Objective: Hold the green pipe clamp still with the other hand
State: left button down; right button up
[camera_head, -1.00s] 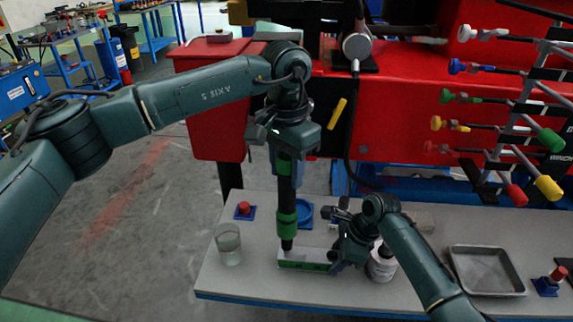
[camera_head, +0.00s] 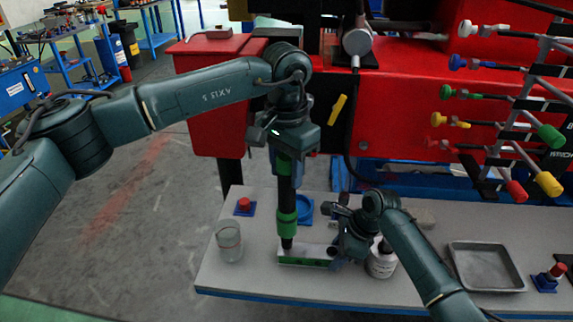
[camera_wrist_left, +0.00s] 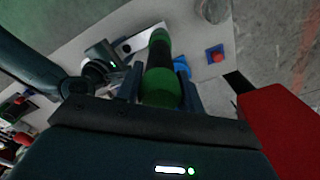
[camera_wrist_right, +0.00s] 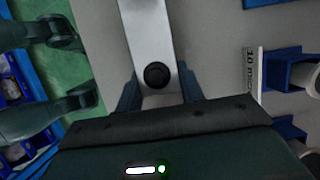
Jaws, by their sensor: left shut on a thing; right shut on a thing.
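The green pipe clamp (camera_head: 305,257) is a low block with a pale top and green front, lying on the grey bench near its front edge. My right gripper (camera_head: 338,256) is shut on its right end. In the right wrist view, a pale bar with a dark round spot (camera_wrist_right: 150,45) runs between the right fingers (camera_wrist_right: 160,95). My left gripper (camera_head: 290,147) is shut on an upright black tool with green bands (camera_head: 286,205). The tool's lower end is at the clamp's left part; I cannot tell whether it touches. The left wrist view shows the tool between the left fingers (camera_wrist_left: 160,92).
A glass (camera_head: 229,242) and a red button on a blue base (camera_head: 244,206) stand left of the clamp. A metal tray (camera_head: 485,268) lies at the right.

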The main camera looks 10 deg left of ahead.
aim_at(287, 157)
pick_arm(q)
jog(key=shift+f, duration=0.5)
pick_arm(e)
jog(key=shift+r, duration=0.1)
dwell(3.3)
pick_arm(q)
jog(key=shift+r, duration=0.1)
jog(key=shift+r, duration=2.55)
pick_arm(e)
jog(key=o, duration=1.2)
